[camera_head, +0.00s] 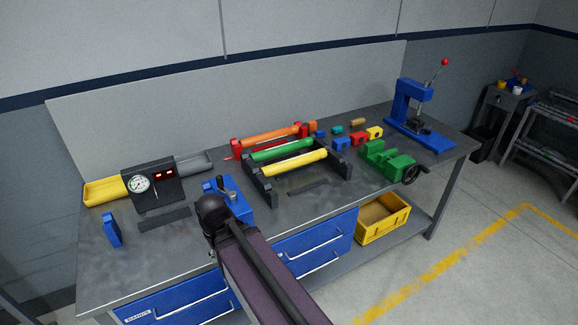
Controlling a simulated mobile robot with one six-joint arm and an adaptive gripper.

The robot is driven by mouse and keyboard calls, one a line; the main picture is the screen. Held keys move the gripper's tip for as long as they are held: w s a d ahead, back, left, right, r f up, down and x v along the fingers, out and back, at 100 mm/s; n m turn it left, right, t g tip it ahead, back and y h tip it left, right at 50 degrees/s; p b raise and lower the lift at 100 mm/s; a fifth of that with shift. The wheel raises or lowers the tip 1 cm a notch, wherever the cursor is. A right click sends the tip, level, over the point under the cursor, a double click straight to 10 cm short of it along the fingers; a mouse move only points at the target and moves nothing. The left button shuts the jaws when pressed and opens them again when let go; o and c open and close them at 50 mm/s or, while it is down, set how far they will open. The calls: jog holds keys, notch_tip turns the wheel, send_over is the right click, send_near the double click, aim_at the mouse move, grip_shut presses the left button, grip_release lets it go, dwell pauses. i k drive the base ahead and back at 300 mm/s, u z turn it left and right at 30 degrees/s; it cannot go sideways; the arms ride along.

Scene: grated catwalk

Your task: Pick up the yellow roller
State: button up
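The yellow roller (294,164) lies across the front of a dark rack (266,188) on the workbench, its ends resting on the rack's two side rails. A green roller (270,154) lies parallel just behind it, and an orange roller (265,139) lies behind that between red end supports. My purple and black arm rises from the bottom of the picture, its dark rounded joint in front of the bench, left of and nearer than the yellow roller. I cannot make out my gripper or its fingers. Nothing touches the yellow roller from above.
The grey workbench (190,245) also holds a gauge box (153,187), a blue lever fixture (232,203), a green vise (386,160), small colored blocks and a tall blue press (411,105). A yellow bin (382,228) sits below.

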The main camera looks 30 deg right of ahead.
aim_at(288, 164)
jog(key=z, duration=0.05)
jog(key=i, duration=1)
jog(key=u, duration=0.05)
